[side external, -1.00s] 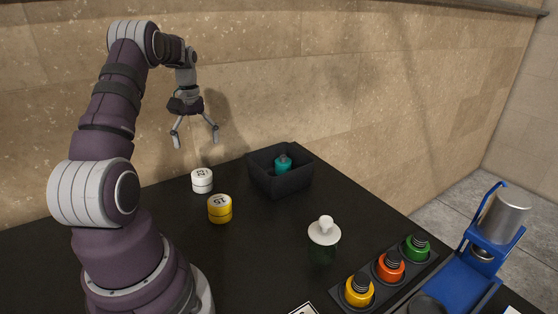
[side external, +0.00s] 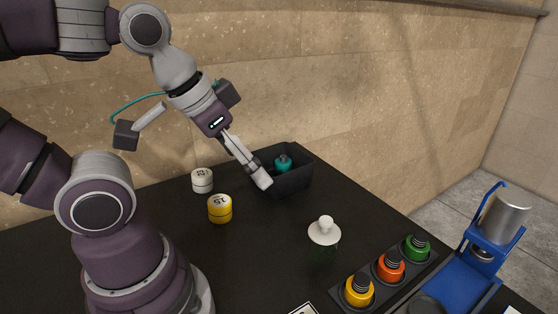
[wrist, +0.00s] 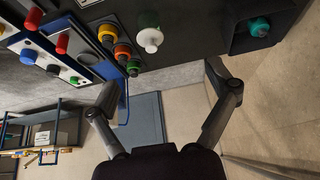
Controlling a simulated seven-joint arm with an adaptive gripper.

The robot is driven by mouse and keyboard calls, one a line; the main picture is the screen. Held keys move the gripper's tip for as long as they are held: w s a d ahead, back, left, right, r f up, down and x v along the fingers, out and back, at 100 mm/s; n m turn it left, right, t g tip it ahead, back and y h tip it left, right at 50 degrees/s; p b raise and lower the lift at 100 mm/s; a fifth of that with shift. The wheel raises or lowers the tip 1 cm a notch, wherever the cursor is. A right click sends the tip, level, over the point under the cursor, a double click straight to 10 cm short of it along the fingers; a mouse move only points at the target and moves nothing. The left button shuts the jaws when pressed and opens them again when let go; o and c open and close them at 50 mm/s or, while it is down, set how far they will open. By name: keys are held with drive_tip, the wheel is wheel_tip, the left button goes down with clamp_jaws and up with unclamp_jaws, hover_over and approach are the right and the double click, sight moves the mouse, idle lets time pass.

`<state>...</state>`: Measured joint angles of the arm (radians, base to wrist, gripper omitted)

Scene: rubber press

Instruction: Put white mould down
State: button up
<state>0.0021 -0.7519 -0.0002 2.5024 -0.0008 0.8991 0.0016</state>
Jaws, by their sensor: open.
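A white cylindrical mould (side external: 202,181) with dark markings on top stands upright on the black table, towards the back left in the side view. A yellow mould (side external: 220,208) of similar shape stands just in front of it. My gripper (side external: 262,182) is above the table, to the right of both moulds and in front of the black bin in the side view. In the wrist view my gripper (wrist: 160,100) has its fingers spread apart with nothing between them. The white mould does not show in the wrist view.
A black bin (side external: 302,181) holds a teal bottle (side external: 283,163). A white-lidded jar (side external: 324,232) stands mid-table. Yellow, red and green bottles sit in a dark rack (side external: 377,290) beside a blue press (side external: 462,280). The table's middle is mostly clear.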

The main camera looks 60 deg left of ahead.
drive_tip(key=m+g+y, duration=1.1)
drive_tip(key=m+y, duration=0.1)
drive_tip(key=m, duration=0.1)
approach(206, 175)
drive_tip(key=shift+s+f, duration=0.15)
drive_tip(key=shift+s, duration=0.1)
drive_tip(key=shift+s+a+f+m, duration=0.15)
drive_tip(key=shift+a+m, duration=0.15)
drive_tip(key=shift+m, duration=0.3)
drive_tip(key=shift+y, duration=0.3)
drive_tip(key=x, duration=1)
drive_tip(key=shift+a+f, duration=0.2)
drive_tip(key=shift+a, duration=0.1)
drive_tip(key=c, duration=1.3)
